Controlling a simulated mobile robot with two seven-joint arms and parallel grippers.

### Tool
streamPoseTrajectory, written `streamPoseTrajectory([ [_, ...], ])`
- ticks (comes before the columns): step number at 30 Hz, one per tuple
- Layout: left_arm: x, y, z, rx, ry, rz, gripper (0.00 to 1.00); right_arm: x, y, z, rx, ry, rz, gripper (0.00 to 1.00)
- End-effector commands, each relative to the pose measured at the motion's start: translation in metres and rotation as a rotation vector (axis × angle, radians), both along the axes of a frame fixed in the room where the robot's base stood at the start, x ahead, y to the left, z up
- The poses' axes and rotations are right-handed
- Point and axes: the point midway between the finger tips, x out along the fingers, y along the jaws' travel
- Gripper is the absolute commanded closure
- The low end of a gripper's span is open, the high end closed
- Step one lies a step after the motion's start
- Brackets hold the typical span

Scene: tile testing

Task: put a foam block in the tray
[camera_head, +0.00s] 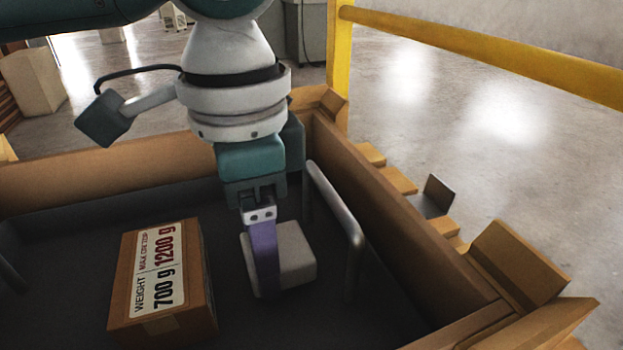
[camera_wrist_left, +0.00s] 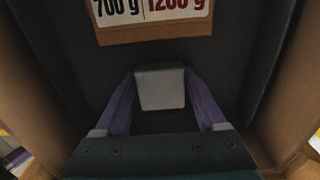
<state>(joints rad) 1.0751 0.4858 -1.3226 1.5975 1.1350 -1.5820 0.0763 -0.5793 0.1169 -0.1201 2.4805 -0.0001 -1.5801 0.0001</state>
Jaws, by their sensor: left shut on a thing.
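A pale grey foam block (camera_head: 293,253) is between the purple fingers of my left gripper (camera_head: 268,280). In the left wrist view the block (camera_wrist_left: 160,88) lies between both fingertips (camera_wrist_left: 160,78), and the gripper is shut on it. The block is inside the dark grey tray (camera_head: 70,235), near the metal handle on its right side. I cannot tell whether the block touches the tray floor. One finger hides part of the block in the head view. My right gripper is not in view.
A brown carton (camera_head: 190,265) with a label reading 700 g and 1200 g stands in the tray, left of the block. A grey handle (camera_head: 335,205) rises at the right. Brown crate walls (camera_head: 385,215) surround the tray. A yellow rail (camera_head: 480,50) is behind.

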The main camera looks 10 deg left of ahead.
Motion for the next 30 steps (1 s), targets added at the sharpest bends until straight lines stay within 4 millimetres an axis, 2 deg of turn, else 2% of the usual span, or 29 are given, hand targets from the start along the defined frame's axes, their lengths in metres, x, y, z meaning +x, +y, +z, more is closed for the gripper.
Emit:
streamPoseTrajectory([
  [11,0.000,0.000,-0.004,0.000,0.001,0.000,0.78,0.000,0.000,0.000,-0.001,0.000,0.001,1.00],
  [12,0.000,0.000,-0.005,0.000,0.001,0.000,0.25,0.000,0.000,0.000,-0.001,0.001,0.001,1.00],
  [18,0.000,0.000,-0.004,0.000,0.001,0.000,0.02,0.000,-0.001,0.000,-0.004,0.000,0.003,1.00],
  [26,0.000,0.000,-0.004,0.000,0.000,0.000,0.00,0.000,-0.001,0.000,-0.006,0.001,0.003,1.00],
  [30,0.001,0.000,0.010,-0.001,-0.002,-0.001,0.00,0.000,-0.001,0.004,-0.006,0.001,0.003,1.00],
])
